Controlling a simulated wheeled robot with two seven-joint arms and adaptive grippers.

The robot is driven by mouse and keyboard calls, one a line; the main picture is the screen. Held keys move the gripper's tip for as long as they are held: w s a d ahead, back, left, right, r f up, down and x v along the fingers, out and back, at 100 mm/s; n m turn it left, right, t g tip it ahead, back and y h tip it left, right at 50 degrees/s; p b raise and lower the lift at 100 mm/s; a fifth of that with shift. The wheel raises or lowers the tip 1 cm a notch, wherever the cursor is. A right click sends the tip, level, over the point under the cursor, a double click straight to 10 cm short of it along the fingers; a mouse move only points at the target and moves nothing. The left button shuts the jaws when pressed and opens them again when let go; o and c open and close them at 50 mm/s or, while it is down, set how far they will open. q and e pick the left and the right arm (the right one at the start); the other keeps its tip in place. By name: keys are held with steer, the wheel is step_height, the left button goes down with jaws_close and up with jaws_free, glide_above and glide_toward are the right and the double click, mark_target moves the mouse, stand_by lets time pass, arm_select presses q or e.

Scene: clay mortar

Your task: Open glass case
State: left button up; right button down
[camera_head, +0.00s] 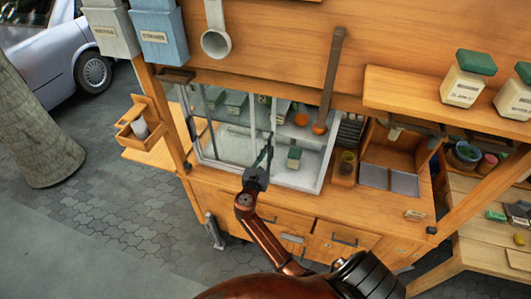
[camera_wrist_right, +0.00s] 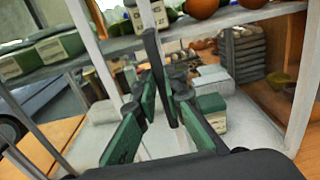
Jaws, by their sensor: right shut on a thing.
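The glass case (camera_head: 328,172) stands on the wooden counter, with a pale frame and glass panes. Its left part shows upright bars and glass, and its right part looks uncovered. My right gripper (camera_head: 268,155) is at the front of the case, near its middle. In the right wrist view, my right gripper (camera_wrist_right: 160,100) has its fingers close together around a thin dark upright part, seemingly the door's handle. The fingers hide most of the contact. Pale frame posts (camera_wrist_right: 299,100) show in the wrist view. My left gripper is out of view.
A green-lidded box (camera_head: 293,158) sits inside the case. A long dark ladle (camera_head: 332,80) hangs in front of the case's right part. A wooden side box (camera_head: 133,135) is at the left, and drawers (camera_head: 345,240) lie below the counter.

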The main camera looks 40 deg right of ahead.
steer(key=shift+f, duration=0.1)
steer(key=c, duration=2.1)
jaws_free()
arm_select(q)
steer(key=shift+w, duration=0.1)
arm_select(e)
steer(key=shift+o, duration=0.6)
steer(key=v, duration=1.2)
